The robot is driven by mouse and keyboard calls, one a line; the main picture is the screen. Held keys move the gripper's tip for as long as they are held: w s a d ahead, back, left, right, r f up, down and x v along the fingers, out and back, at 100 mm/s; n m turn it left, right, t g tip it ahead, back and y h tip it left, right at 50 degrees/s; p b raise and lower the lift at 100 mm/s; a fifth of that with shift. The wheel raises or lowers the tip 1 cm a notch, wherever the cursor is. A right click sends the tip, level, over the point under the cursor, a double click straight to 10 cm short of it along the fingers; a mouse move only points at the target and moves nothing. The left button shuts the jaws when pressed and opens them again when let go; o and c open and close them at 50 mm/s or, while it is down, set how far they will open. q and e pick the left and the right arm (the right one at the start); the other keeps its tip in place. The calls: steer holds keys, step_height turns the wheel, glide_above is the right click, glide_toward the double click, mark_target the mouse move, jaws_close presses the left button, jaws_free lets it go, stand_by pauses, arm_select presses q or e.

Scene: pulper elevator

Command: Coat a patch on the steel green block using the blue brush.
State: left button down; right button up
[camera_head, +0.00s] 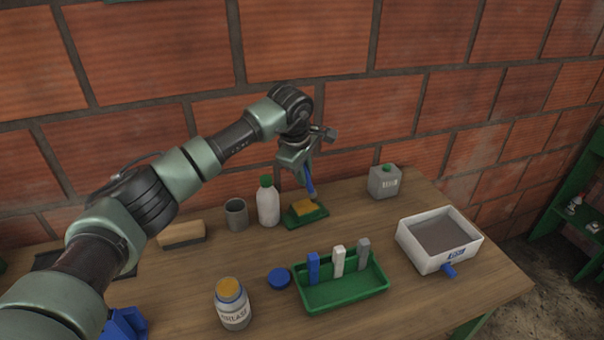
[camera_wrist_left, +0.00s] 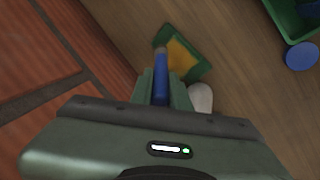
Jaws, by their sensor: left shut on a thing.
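My left gripper (camera_head: 304,166) is shut on the blue brush (camera_head: 309,184) and holds it pointing down. The brush also shows between the fingers in the left wrist view (camera_wrist_left: 161,86). Below its tip, the green block (camera_head: 291,220) lies on the table with a yellow-orange area (camera_head: 304,206) on top. In the left wrist view the green block (camera_wrist_left: 195,72) is just beyond the brush tip. I cannot tell whether the tip touches it. An open jar (camera_head: 234,312) with orange contents stands at the front. My right gripper is not in view.
A white bottle (camera_head: 268,206) and grey cup (camera_head: 237,214) stand left of the block. A grey canister (camera_head: 384,182) and white basin (camera_head: 426,256) are to the right. A green tray (camera_head: 345,294) holds upright pieces; a blue lid (camera_head: 279,278) lies beside it. The brick wall is close behind.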

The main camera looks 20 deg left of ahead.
arm_select(q)
steer(key=s+a, duration=0.4)
steer(key=a, duration=0.1)
steer(key=shift+s+b, duration=0.35)
steer(key=shift+b, duration=0.05)
steer(key=shift+a, duration=0.1)
stand_by(0.3)
step_height(320, 180, up, 6)
steer(key=p, duration=0.3)
stand_by(0.4)
step_height(320, 180, up, 3)
steer(key=shift+r+p, duration=0.1)
steer(key=shift+p, duration=1.05)
steer(key=shift+f, duration=0.2)
